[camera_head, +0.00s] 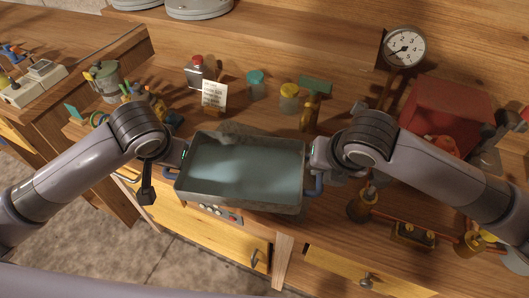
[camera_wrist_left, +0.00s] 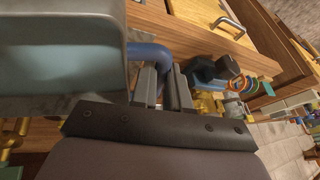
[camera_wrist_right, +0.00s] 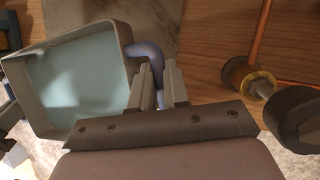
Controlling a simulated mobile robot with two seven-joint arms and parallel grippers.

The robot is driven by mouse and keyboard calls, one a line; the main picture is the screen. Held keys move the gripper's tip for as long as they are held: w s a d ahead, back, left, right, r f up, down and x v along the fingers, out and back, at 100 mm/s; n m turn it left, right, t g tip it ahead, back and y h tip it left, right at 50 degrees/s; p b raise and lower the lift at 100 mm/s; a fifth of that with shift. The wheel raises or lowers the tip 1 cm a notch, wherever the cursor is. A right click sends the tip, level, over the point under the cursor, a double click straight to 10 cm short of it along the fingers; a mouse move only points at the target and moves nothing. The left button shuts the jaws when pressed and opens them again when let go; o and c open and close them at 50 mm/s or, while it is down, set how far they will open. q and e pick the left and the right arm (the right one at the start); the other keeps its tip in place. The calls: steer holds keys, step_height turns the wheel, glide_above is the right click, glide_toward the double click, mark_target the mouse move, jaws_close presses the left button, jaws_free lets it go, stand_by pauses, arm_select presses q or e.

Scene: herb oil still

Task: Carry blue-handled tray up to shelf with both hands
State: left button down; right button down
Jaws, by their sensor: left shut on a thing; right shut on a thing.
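The grey rectangular tray (camera_head: 245,172) with a pale blue inside is at the middle of the head view, between my two grippers. Its left blue handle (camera_wrist_left: 150,54) is in my left gripper (camera_wrist_left: 165,82), which is shut on it. Its right blue handle (camera_wrist_right: 146,52) is in my right gripper (camera_wrist_right: 160,85), which is shut on it. The tray looks roughly level at the front edge of the wooden counter. I cannot tell how far it is above the counter. The inside looks empty. In the head view, the fingers are partly hidden by the wrists.
Behind the tray stand a white card (camera_head: 214,95), a teal-lidded jar (camera_head: 256,82) and a yellow-lidded jar (camera_head: 289,99). A dial gauge (camera_head: 404,47) and a red box (camera_head: 446,112) stand at right. A shelf with grey round lids (camera_head: 198,8) is at the top. Drawers are below.

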arm_select(q)
steer(key=shift+r, duration=0.1)
arm_select(e)
steer(key=shift+r, duration=0.1)
